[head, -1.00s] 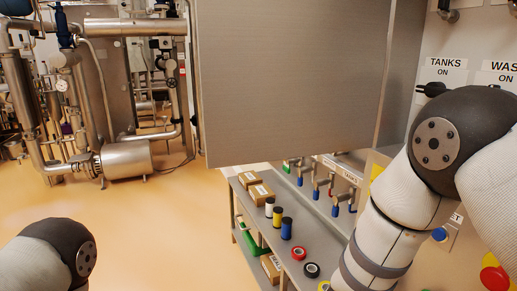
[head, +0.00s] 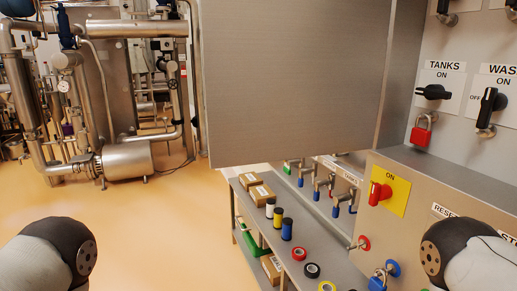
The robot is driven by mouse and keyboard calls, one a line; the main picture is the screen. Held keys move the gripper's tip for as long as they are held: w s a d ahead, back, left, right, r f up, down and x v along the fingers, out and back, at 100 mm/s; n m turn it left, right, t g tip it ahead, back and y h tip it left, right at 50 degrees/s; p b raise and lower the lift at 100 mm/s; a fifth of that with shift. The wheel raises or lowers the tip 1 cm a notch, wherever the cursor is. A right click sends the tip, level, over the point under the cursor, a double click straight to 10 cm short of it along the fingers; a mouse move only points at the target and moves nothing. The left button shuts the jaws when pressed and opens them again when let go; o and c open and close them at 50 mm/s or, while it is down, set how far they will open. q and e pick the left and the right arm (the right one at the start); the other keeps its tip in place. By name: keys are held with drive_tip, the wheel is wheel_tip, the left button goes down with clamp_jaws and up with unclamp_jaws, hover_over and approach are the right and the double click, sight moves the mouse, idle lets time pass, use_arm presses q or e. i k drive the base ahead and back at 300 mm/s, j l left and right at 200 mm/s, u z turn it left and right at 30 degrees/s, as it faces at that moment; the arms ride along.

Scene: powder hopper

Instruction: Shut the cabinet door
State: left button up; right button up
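The cabinet door (head: 292,80) is the large flat grey metal panel in the upper middle of the head view. It stands open, swung out from the cabinet (head: 465,185), whose grey switch panel shows on the right. Its top runs out of the picture, and no handle shows on the side I see. Only rounded dark and white parts of my arms show, at the bottom left and bottom right. Both of my grippers are out of view.
The cabinet carries a black TANKS switch (head: 433,92), a red padlock (head: 421,131) and a red knob on a yellow plate (head: 381,193). A shelf (head: 262,228) with boxes and tape rolls stands below the door. Open floor (head: 165,225) lies left; steel piping (head: 125,157) stands behind.

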sight(283, 80)
drive_tip(key=i+j+z, duration=0.3)
drive_tip(key=z, duration=0.15)
drive_tip(key=i+j+z, duration=0.2)
drive_tip(key=j+z, duration=0.25)
drive_tip(key=j, duration=0.15)
drive_tip(key=i+j+z, duration=0.1)
drive_tip(key=j+z, duration=0.85)
drive_tip(key=j, duration=0.15)
drive_tip(key=j+z, duration=0.45)
drive_tip(key=j, duration=0.2)
drive_tip(key=k+j+z, duration=0.2)
drive_tip(key=j+z, duration=0.25)
drive_tip(key=j, duration=0.1)
